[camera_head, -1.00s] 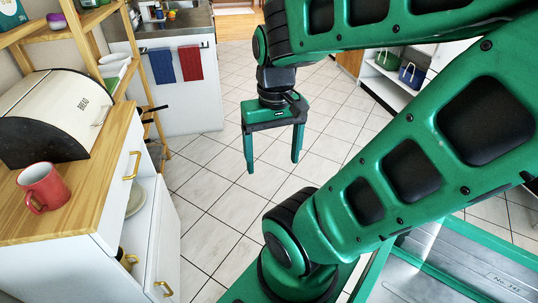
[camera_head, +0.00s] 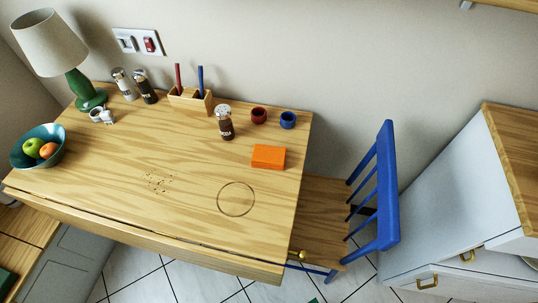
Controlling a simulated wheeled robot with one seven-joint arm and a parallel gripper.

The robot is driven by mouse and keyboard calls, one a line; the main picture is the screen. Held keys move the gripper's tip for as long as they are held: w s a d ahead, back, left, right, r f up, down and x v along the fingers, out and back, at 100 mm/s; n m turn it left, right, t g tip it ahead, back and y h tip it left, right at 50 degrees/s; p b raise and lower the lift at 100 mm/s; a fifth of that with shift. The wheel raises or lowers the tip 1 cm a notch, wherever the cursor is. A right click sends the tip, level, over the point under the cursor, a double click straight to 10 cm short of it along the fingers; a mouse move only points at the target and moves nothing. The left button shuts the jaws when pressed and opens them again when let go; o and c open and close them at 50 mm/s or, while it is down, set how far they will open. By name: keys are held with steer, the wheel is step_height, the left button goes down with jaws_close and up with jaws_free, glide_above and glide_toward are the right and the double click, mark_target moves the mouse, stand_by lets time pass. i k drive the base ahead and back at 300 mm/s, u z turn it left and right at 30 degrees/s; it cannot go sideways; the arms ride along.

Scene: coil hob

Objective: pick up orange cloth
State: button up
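The orange cloth (camera_head: 268,157) lies flat and folded in a rectangle on the wooden table (camera_head: 110,170), near its right edge. My gripper is out of the picture now. A small green piece shows at the bottom edge, too little to tell what it is.
Behind the cloth stand a dark shaker (camera_head: 225,124), a red cup (camera_head: 258,115) and a blue cup (camera_head: 288,120). A blue chair (camera_head: 387,190) stands right of the table. A lamp (camera_head: 80,85) and a fruit bowl (camera_head: 37,148) are at the left. The table's middle is mostly clear.

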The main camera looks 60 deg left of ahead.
mark_target(264, 156)
steer(key=u, duration=2.1)
